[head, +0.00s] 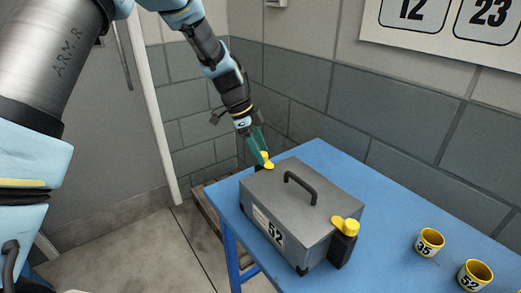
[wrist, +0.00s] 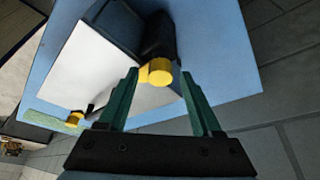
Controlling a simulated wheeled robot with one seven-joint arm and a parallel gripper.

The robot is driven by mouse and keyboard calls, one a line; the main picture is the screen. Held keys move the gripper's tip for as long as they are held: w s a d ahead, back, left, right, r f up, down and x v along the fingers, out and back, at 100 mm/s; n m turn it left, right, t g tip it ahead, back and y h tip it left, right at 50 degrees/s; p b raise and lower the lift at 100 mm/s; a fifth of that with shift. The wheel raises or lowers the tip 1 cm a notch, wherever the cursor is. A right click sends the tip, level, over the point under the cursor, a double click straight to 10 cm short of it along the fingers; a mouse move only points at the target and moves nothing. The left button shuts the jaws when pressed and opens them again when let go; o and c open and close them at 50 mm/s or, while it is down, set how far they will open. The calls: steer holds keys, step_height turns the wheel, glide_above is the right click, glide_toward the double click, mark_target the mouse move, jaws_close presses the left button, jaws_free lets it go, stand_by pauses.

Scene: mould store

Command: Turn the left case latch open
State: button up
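A grey case with a dark handle (head: 299,186) and a "52" label stands on the blue table. Its left latch has a yellow knob (head: 266,162) at the case's far left end. The right latch (head: 345,227) is yellow on a black body at the near right end. My gripper (head: 261,156), with green fingers, is at the left latch. In the wrist view my gripper (wrist: 158,77) is open, with a yellow knob (wrist: 157,72) between its fingertips.
Yellow cups marked 35 (head: 429,242) and 52 (head: 474,275) stand on the blue table (head: 395,205) to the right. A tiled wall runs behind it. A wooden pallet (head: 207,212) lies on the floor left of the table.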

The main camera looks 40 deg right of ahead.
jaws_close()
stand_by(0.3)
